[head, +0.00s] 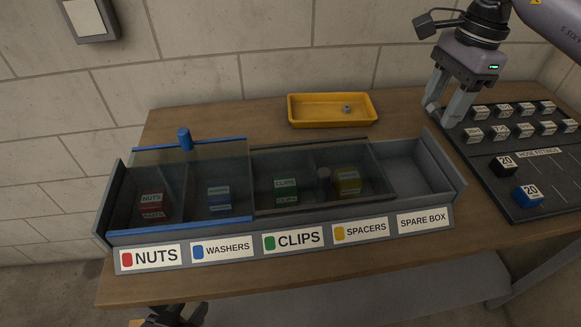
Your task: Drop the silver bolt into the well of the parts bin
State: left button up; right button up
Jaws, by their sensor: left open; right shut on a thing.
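A small grey metal piece (347,109), possibly the silver bolt, lies in the yellow tray (302,122) behind the bin. The grey parts bin (457,184) has compartments labelled nuts, washers, clips, spacers and spare box. A blue-edged clear cover (190,223) lies over nuts and washers; a dark-framed clear cover (319,208) lies over clips and spacers. The spare box compartment is uncovered and looks empty. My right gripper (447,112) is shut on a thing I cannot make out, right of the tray. My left gripper (178,312) is open, partly cut off below the table's front edge.
A dark fittings board (485,165) with several labelled blocks lies at the right, beside the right gripper. A blue-topped block (527,197) and a black block (502,166) sit on it. The wooden table top (215,118) is clear left of the tray. A block wall stands behind.

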jog(key=shift+w+d+r+m, duration=0.2)
jog(key=shift+w+r+m, duration=0.3)
jog(key=shift+w+r, duration=0.1)
jog(key=shift+s+f+b, duration=0.1)
jog(key=shift+f+b, duration=0.25)
jog(key=shift+f, duration=0.2)
pick_arm(q)
notch_tip(320, 180, down, 4)
jog(key=b, duration=0.3)
jog(key=shift+w+f+b, duration=0.1)
jog(key=shift+f+b, duration=0.1)
jog(key=shift+b, duration=0.15)
pick_arm(e)
notch_tip(320, 180, down, 5)
jog(key=shift+r, duration=0.1)
jog(key=o, duration=1.1)
jog(key=shift+r, duration=0.1)
pick_arm(q)
jog(key=shift+w+f, duration=0.1)
pick_arm(e)
jog(key=r, duration=0.7)
jog(key=shift+d, duration=0.4)
